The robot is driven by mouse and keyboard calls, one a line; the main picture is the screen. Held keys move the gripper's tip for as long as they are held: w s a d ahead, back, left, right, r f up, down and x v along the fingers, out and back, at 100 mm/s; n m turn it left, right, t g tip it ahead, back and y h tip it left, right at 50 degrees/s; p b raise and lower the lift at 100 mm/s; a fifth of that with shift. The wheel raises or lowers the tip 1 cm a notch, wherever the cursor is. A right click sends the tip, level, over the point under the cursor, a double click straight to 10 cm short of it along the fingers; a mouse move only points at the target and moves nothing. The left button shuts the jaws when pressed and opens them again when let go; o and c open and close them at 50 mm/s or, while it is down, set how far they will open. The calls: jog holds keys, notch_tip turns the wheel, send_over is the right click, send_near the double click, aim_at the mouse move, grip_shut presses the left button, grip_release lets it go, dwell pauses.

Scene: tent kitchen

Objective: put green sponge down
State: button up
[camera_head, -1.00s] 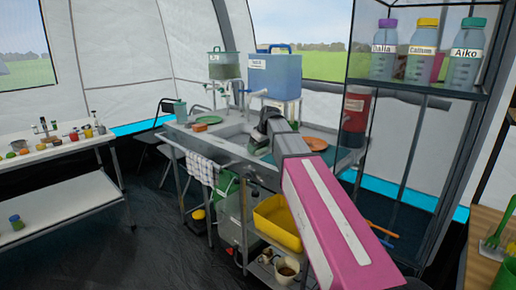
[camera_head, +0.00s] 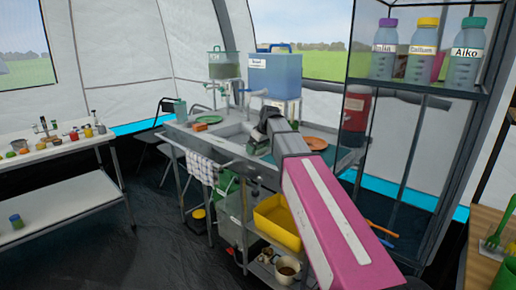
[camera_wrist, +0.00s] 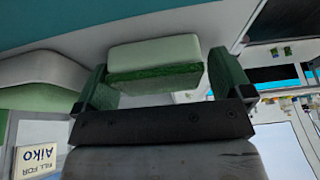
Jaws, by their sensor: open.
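The green sponge (camera_wrist: 155,58) shows in the wrist view as a pale green block with a darker green scrub layer. It sits between the two green fingers of my gripper (camera_wrist: 158,72), close to both, with a narrow gap showing at the right finger. My gripper is open. In the head view my gripper (camera_head: 257,146) is low over the sink table (camera_head: 232,130), beside the basin. There the sponge cannot be told apart from the green fingers. Whether the sponge rests fully on the surface cannot be told.
An orange plate (camera_head: 315,143) lies right of my gripper. A blue water container (camera_head: 275,75) and a green-tinted dispenser (camera_head: 224,66) stand behind. A yellow tub (camera_head: 278,222) sits below.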

jog(key=v, duration=1.2)
